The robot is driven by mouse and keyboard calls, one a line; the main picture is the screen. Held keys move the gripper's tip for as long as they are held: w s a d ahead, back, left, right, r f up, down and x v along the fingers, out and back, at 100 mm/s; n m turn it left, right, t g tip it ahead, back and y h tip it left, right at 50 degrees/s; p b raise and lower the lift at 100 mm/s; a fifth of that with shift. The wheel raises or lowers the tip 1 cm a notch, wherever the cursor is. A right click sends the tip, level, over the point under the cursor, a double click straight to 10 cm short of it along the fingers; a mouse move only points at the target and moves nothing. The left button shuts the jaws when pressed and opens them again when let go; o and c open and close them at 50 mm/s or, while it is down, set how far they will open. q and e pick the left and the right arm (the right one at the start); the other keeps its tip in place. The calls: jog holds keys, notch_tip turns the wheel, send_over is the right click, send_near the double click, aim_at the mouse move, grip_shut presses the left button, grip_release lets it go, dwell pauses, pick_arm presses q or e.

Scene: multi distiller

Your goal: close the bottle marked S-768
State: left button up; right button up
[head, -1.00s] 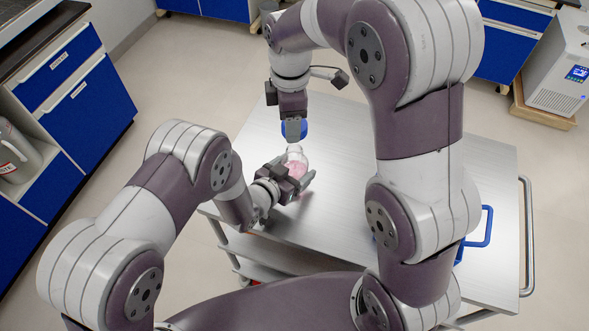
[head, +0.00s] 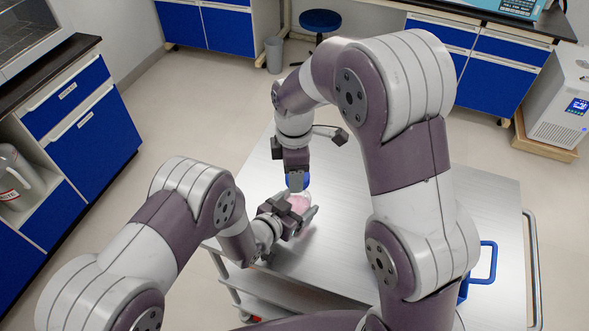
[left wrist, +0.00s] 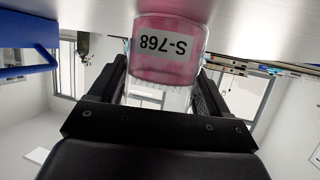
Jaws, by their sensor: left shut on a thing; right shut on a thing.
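The bottle marked S-768 (head: 299,203) is clear with pink contents and stands over the cart top in the head view. Its label shows in the left wrist view (left wrist: 163,47), where the image is upside down. My left gripper (head: 302,217) is shut on the bottle from the left side. My right gripper (head: 296,182) points down from above and is shut on a blue cap (head: 303,182). The cap is right at the bottle's mouth; whether it is seated on the neck cannot be told.
The metal cart top (head: 340,240) is clear around the bottle. A blue handled item (head: 487,262) is at the cart's right side, partly hidden by my arm. Blue cabinets (head: 95,130) stand at the left, and a blue stool (head: 320,20) is behind.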

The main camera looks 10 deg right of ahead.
jog(key=shift+f, duration=0.1)
jog(key=shift+f, duration=0.8)
jog(key=shift+f, duration=0.5)
